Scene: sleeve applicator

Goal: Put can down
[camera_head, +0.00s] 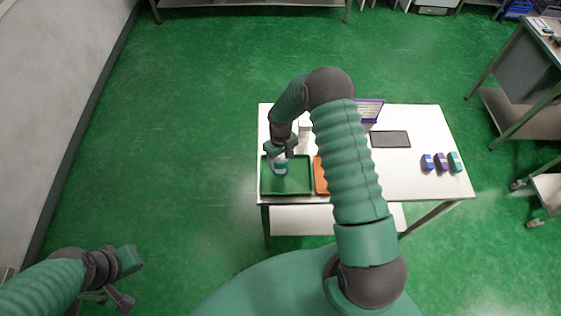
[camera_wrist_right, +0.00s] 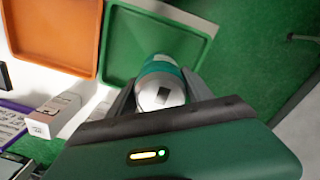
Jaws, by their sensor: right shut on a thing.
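A teal and white can (camera_head: 280,166) is at the left part of the green tray (camera_head: 297,188) on the white table. In the right wrist view the can (camera_wrist_right: 161,84) is between the two fingers, its silvery end facing the camera. My right gripper (camera_head: 281,153) is shut on the can, over the green tray; it also shows in the right wrist view (camera_wrist_right: 162,95). I cannot tell whether the can touches the tray. My left gripper (camera_head: 127,280) is low at the left, away from the table, with its fingers apart and nothing between them.
An orange tray (camera_head: 321,177) is beside the green one, partly behind my right arm. A white box (camera_wrist_right: 50,118) and a purple-edged container (camera_head: 368,110) stand farther back. A dark flat pad (camera_head: 390,139) and several small coloured items (camera_head: 441,162) lie right. Table space between them is clear.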

